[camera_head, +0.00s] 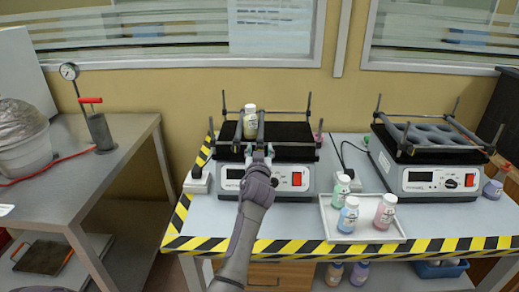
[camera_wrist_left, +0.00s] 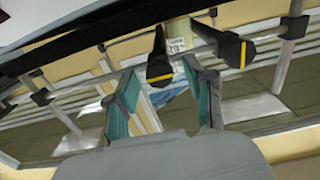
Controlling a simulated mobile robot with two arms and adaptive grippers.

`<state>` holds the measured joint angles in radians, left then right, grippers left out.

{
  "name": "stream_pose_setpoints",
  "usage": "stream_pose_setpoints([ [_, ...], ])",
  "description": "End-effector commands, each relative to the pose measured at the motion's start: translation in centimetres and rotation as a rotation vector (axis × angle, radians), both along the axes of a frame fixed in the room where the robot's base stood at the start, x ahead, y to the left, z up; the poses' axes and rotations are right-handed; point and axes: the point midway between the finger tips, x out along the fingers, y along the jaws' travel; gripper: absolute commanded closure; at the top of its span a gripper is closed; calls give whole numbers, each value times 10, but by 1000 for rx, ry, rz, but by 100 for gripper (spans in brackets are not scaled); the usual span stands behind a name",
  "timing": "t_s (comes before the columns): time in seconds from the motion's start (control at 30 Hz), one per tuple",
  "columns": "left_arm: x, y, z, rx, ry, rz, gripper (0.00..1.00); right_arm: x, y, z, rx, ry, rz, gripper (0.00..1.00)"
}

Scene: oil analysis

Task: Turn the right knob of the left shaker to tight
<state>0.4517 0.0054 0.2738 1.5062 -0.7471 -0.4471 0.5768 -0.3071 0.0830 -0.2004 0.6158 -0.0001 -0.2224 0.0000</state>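The left shaker (camera_head: 311,181) stands on the bench with a white front and a black platform with grey bars. My left gripper (camera_head: 258,152) is in front of its platform edge, above the front panel. In the left wrist view my left gripper (camera_wrist_left: 160,90) is open, with teal pads apart. A black knob with a yellow stripe (camera_wrist_left: 160,66) shows between and just beyond the fingertips; I cannot tell if they touch it. A second such knob (camera_wrist_left: 236,50) lies to the right, outside the fingers. A capped bottle (camera_head: 250,123) stands on the shaker. My right gripper is not in view.
A white tray (camera_head: 340,236) with three bottles sits right of my left arm. A second shaker (camera_head: 408,181) stands further right. A grey side table (camera_head: 85,182) with a gauge and bucket is at the left. Yellow-black tape marks the bench's front edge.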

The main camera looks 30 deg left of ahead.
Motion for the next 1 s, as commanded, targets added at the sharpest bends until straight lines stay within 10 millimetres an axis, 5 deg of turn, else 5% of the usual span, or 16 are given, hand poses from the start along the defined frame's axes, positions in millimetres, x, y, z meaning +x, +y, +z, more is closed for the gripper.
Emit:
stream_pose_setpoints([
  [0.37, 0, 0, 0, 0, 0, 0, 100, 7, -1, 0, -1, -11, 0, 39],
  [1.0, 0, 0, 1, 210, 129, 0, 100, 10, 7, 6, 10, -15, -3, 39],
])
